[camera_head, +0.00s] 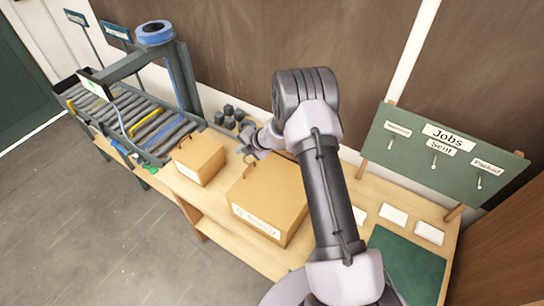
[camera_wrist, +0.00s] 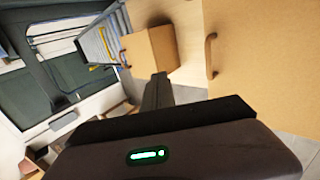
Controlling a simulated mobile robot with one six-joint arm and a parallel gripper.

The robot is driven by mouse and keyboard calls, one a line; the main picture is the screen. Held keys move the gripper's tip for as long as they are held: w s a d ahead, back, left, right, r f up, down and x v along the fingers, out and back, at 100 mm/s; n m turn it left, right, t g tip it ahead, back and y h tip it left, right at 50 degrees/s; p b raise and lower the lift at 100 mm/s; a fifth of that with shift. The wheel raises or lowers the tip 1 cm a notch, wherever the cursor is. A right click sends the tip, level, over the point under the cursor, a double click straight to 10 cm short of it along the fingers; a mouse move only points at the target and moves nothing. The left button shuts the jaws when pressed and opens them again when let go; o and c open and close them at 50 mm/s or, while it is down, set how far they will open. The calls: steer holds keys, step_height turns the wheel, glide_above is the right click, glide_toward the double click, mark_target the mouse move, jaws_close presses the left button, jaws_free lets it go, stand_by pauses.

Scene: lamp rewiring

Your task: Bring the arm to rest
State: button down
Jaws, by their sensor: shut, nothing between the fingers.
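My arm rises from the lower middle of the head view and bends back over the bench to the left. My gripper (camera_head: 246,150) hangs above the bench, behind the larger box and right of the smaller one. Its fingers are shut and empty. In the wrist view the dark closed fingers (camera_wrist: 158,88) point up the picture, with the boxes beyond them.
A large tan box (camera_head: 268,205) and a smaller box (camera_head: 198,158) with handles stand on the wooden bench (camera_head: 225,222). Dark blocks (camera_head: 229,115) lie behind. A roller conveyor (camera_head: 140,118) is at left, a green Jobs board (camera_head: 440,150) at right.

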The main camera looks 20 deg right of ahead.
steer(key=s+a+r+n+b, duration=0.1)
steer(key=a+r+n+b, duration=0.3)
steer(key=r+n+b, duration=0.4)
steer(key=s+a+r+n+g+b, duration=0.1)
steer(key=s+a+n+b, duration=0.2)
steer(key=s+n+b, duration=0.6)
steer(key=s+a+r+n+b, duration=0.1)
steer(key=s+a+n+b, duration=0.2)
steer(key=s+n+b, duration=0.55)
steer(key=s+d+f+n+b, duration=0.1)
steer(key=s+f+n+b, duration=0.2)
steer(key=s+n, duration=0.2)
steer(key=s+d+f+n+h+b, duration=0.1)
steer(key=s+f+n+b, duration=0.2)
steer(key=s+n, duration=0.3)
steer(key=s+d+f+n+h+b, duration=0.1)
steer(key=s+f+n+b, duration=0.3)
steer(key=s, duration=0.7)
steer(key=shift+d+f+n, duration=0.45)
steer(key=shift+f+n, duration=0.2)
steer(key=shift+n, duration=0.6)
